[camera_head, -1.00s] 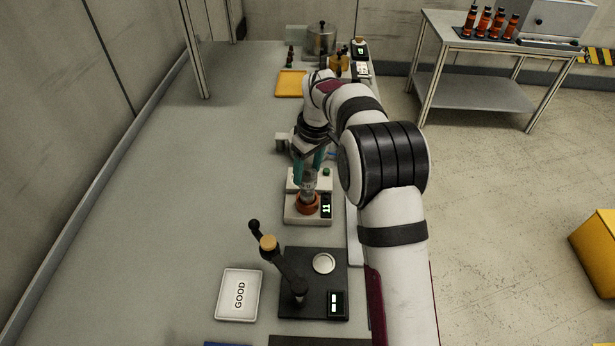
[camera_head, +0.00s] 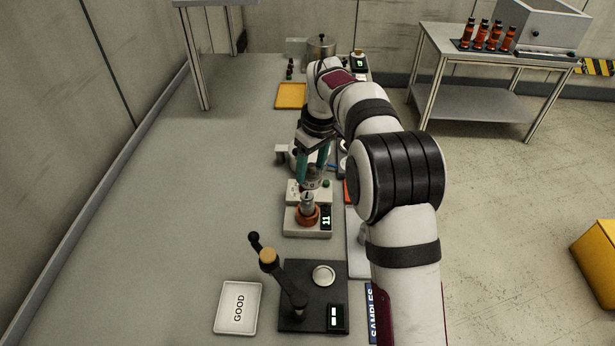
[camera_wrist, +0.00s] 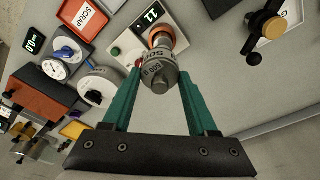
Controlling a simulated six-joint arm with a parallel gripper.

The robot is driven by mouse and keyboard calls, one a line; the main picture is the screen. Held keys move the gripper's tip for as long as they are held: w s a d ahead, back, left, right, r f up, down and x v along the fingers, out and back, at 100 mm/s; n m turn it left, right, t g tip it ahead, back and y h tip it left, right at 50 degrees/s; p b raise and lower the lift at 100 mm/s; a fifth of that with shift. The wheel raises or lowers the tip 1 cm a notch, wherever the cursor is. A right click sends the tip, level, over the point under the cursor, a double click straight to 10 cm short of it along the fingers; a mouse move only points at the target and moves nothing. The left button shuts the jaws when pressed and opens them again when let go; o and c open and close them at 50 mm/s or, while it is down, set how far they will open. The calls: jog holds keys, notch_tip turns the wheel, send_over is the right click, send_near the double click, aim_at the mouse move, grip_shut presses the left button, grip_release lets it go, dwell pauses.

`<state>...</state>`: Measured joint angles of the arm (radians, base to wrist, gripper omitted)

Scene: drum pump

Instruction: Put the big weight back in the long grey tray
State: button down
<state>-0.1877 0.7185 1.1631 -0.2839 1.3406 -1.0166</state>
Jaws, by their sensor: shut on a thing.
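The big weight (camera_wrist: 160,76) is a silver cylinder marked 500 g, between the teal fingers of my gripper (camera_wrist: 158,85) in the wrist view. In the head view my gripper (camera_head: 314,172) is shut on this weight (camera_head: 315,181) just above and behind the orange holder (camera_head: 308,219) on the white scale. Another silver piece (camera_head: 306,202) stands in the orange holder. A long pale grey strip, seemingly the long grey tray (camera_head: 357,266), lies right of the scale, mostly hidden by my arm.
The scale display (camera_head: 326,217) reads 11. A black stand with a lever (camera_head: 279,275) and a white GOOD tray (camera_head: 237,307) are in front. A yellow tray (camera_head: 290,95) lies behind. The bench's left side is clear.

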jog(key=shift+s+d+r, duration=1.6)
jog(key=shift+d+r, duration=3)
jog(key=shift+d, duration=0.6)
jog(key=shift+w+d+f+m+t+h, duration=0.15)
jog(key=shift+w+d+f+m, duration=0.7)
jog(key=shift+f, duration=2.75)
jog(key=shift+w+d+f+m+t+h, duration=0.1)
jog(key=shift+w+d+f+m, duration=0.7)
jog(key=shift+f, duration=2.8)
jog(key=shift+w+d+f+m+t+h, duration=0.2)
jog(key=shift+w+f+m, duration=1.2)
jog(key=shift+f, duration=2.2)
jog(key=shift+f, duration=0.15)
jog(key=shift+f, duration=0.55)
jog(key=shift+f, duration=0.2)
jog(key=shift+f, duration=0.6)
jog(key=shift+f, duration=0.55)
